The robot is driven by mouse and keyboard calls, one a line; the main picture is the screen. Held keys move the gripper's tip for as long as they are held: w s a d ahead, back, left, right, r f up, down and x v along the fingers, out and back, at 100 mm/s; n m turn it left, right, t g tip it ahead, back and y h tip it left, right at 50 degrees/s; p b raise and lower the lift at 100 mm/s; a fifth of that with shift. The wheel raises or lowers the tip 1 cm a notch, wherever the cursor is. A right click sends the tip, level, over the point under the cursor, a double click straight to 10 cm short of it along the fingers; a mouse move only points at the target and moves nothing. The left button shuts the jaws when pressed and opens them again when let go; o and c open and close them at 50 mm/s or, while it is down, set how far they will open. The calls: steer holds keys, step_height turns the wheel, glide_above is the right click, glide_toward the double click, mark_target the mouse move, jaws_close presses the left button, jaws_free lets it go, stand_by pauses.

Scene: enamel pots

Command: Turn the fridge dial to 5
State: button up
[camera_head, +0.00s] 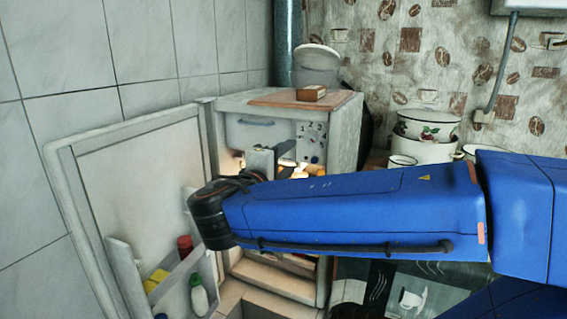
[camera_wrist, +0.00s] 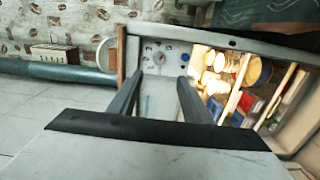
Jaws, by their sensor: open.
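The small fridge (camera_head: 345,130) stands in the corner with its door (camera_head: 130,185) swung open to the left. The dial panel (camera_head: 311,143), a pale plate with printed numbers, is at the upper right inside the fridge. The dial's setting is too small to read. My gripper (camera_wrist: 160,77) is open, its two dark fingers spread towards the panel with nothing between them. In the head view my gripper (camera_head: 283,150) is in front of the fridge opening, partly hidden by my arm.
A wooden board (camera_head: 275,98) with a small box (camera_head: 311,93) lies on the fridge top. The door shelf holds bottles (camera_head: 199,295). Food and shelves fill the lit interior (camera_wrist: 225,75). Enamel pots (camera_head: 425,127) stand to the right, behind my arm.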

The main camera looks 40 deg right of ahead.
steer(key=shift+v, duration=1.05)
steer(key=s+a+f+m+g+y, duration=0.1)
steer(key=s+f+g+y, duration=0.2)
steer(key=f, duration=0.6)
steer(key=s+a+f+g+y, duration=0.1)
steer(key=s+f+y, duration=0.3)
steer(key=f, duration=0.5)
steer(key=w+a+f+m+t+y, duration=0.1)
steer(key=a+f+m+t+y, duration=0.1)
steer(key=a+f+y, duration=0.3)
steer(key=a+m+y, duration=0.1)
steer(key=a+y, duration=0.3)
steer(key=a, duration=0.4)
steer(key=shift+y, duration=0.3)
steer(key=shift+d, duration=0.1)
